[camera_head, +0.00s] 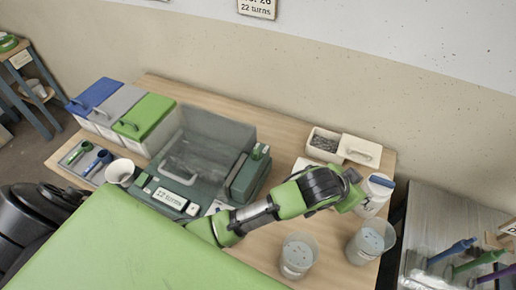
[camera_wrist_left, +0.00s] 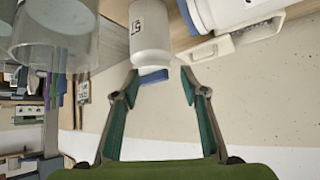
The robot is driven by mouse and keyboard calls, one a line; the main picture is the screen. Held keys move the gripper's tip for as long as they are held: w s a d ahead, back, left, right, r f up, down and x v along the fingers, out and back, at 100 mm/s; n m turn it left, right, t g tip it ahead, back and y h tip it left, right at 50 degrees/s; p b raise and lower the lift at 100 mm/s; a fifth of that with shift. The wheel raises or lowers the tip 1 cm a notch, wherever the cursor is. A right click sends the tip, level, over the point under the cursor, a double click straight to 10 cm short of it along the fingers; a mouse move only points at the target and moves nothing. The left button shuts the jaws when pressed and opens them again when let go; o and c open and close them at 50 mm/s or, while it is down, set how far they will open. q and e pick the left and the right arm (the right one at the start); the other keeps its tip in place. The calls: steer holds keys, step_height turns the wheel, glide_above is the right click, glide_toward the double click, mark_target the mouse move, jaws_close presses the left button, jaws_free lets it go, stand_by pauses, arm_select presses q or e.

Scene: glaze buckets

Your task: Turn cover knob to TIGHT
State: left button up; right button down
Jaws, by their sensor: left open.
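A dark green machine (camera_head: 243,182) with a clear grey cover (camera_head: 207,139) stands mid-table. A small green knob-like piece (camera_head: 259,151) sits on top of its right block; I cannot tell whether it is the cover knob or how it is turned. My left gripper (camera_head: 352,190) is at the table's right side, beside a white jar (camera_head: 369,207) with a blue top, away from the machine. In the left wrist view the gripper (camera_wrist_left: 160,78) is open, its fingers apart with the jar's blue top (camera_wrist_left: 154,76) seen between them. My right gripper is out of view.
Two clear buckets (camera_head: 298,256) (camera_head: 370,240) stand at the front right. White bins (camera_head: 323,145) sit behind the jar. Lidded blue, grey and green boxes (camera_head: 151,117) and a white cup (camera_head: 119,172) are on the left. My arm crosses low over the table.

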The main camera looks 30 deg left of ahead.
arm_select(q)
steer(key=m+g, duration=0.1)
steer(key=m, duration=0.1)
steer(key=m+g+y+b, duration=0.1)
steer(key=m+g+y, duration=0.5)
steer(key=g+y, duration=0.25)
glide_toward(256, 150)
steer(key=x, duration=0.8)
steer(key=shift+s, duration=0.1)
steer(key=shift+a+f+p, duration=0.15)
steer(key=shift+f+p, duration=0.15)
steer(key=shift+f, duration=0.1)
steer(key=shift+c, duration=0.3)
steer(key=c, duration=1)
